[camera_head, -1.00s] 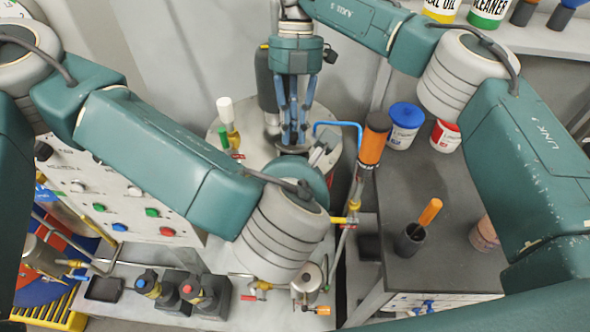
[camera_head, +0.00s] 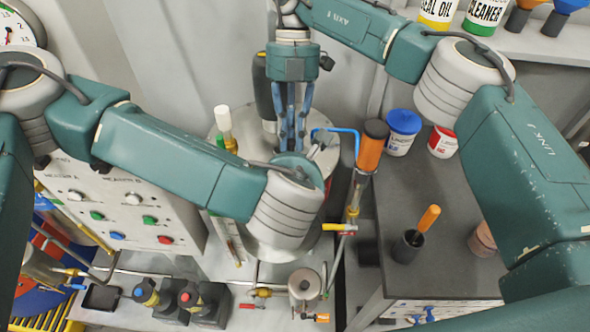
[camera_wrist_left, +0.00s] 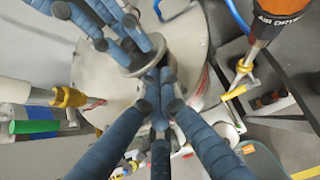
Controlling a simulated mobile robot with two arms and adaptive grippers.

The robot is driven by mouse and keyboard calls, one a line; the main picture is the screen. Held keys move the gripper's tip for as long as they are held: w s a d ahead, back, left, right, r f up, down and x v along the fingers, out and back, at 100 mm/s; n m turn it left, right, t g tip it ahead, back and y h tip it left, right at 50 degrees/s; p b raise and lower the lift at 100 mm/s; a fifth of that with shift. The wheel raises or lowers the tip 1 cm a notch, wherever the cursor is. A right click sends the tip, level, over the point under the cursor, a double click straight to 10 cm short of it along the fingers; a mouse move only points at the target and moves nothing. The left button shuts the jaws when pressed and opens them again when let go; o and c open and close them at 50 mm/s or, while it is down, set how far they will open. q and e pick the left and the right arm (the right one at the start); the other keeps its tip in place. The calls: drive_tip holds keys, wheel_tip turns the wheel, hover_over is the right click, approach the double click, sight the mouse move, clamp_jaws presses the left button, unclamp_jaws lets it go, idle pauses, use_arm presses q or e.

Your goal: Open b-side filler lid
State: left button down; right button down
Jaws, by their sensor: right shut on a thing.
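My right gripper (camera_head: 293,145) points down over the round grey tank (camera_head: 222,137), its blue fingers close together around the filler lid. The lid is mostly hidden by the fingers in the head view. The left wrist view shows the grey round lid or neck (camera_wrist_left: 148,58) with my right gripper's blue fingers (camera_wrist_left: 125,42) against it. My left gripper (camera_wrist_left: 159,108) is just below it in that view, its blue fingertips bunched near one another above the tank top. In the head view my left arm hides its fingers, and whether they hold anything is unclear.
A blue pipe (camera_head: 342,131) and an orange-topped air dryer (camera_head: 371,150) stand right of the lid. A white-topped, brass-coloured fitting (camera_head: 223,120) stands left. A dark bench (camera_head: 455,205) with tubs is at right; a button panel (camera_head: 125,215) is at left.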

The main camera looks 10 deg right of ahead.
use_arm(q)
drive_tip(key=shift+w+d+r, duration=0.1)
drive_tip(key=shift+w+r, duration=0.2)
drive_tip(key=shift+r, duration=0.2)
use_arm(e)
drive_tip(key=shift+f, duration=0.1)
drive_tip(key=c, duration=1.7)
unclamp_jaws()
drive_tip(key=shift+s, duration=0.1)
